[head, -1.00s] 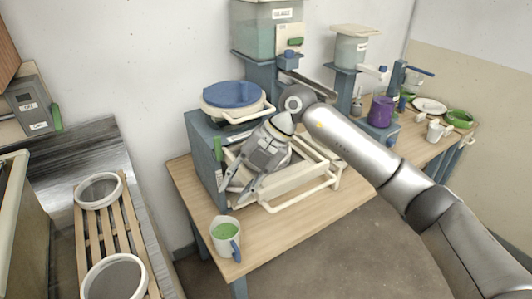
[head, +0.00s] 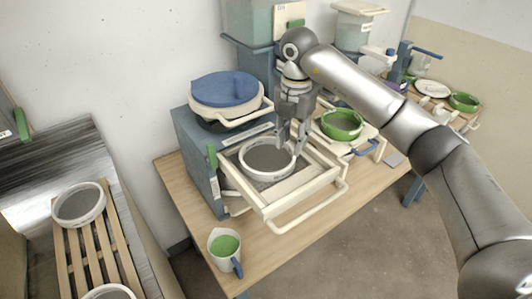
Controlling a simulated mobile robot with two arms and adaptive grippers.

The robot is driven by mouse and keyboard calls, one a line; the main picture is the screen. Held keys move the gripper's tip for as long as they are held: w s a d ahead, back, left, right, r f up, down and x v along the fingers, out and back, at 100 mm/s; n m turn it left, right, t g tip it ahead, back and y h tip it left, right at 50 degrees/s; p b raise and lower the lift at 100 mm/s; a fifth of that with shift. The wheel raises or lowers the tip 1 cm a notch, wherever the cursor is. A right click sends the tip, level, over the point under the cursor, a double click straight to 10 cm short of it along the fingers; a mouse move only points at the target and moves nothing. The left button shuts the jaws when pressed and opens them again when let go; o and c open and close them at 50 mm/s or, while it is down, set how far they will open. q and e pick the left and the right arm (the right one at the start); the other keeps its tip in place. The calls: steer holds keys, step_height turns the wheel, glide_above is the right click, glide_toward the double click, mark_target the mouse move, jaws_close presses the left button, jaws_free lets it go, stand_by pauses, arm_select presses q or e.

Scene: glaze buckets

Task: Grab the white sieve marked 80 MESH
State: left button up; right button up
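A white-rimmed round sieve with grey mesh (head: 267,175) sits in the pulled-out cream drawer frame (head: 318,187) of the blue-grey cabinet. Small marks show on its front rim, too small to read. My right gripper (head: 291,149) points down at the sieve's right-back rim, with its fingers apart around or just over that rim. I cannot tell whether they touch it. Two similar white-rimmed sieves lie on a wooden slatted rack at the left, one farther back (head: 78,206) and one cut off by the bottom edge (head: 108,292). My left gripper is not in view.
A blue-lidded pot (head: 226,90) stands on the cabinet, behind the drawer. A white cup with green contents (head: 224,245) stands at the table's front left. A green-rimmed bowl (head: 342,124) is right of my gripper. My arm crosses the right side.

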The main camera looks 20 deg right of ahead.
mark_target(290, 163)
step_height(290, 163, down, 2)
steer(key=shift+s+f+p, duration=0.15)
steer(key=shift+f+p, duration=0.1)
steer(key=shift+p, duration=0.05)
steer(key=shift+f+p, duration=0.3)
steer(key=shift+p, duration=0.05)
steer(key=f, duration=0.1)
steer(key=f+p, duration=0.2)
steer(key=f, duration=0.1)
steer(key=shift+w, duration=0.25)
steer(key=shift+f, duration=0.3)
steer(key=shift+c, duration=0.8)
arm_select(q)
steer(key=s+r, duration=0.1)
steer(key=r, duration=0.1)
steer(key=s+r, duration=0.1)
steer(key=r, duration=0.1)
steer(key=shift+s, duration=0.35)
arm_select(e)
jaws_close()
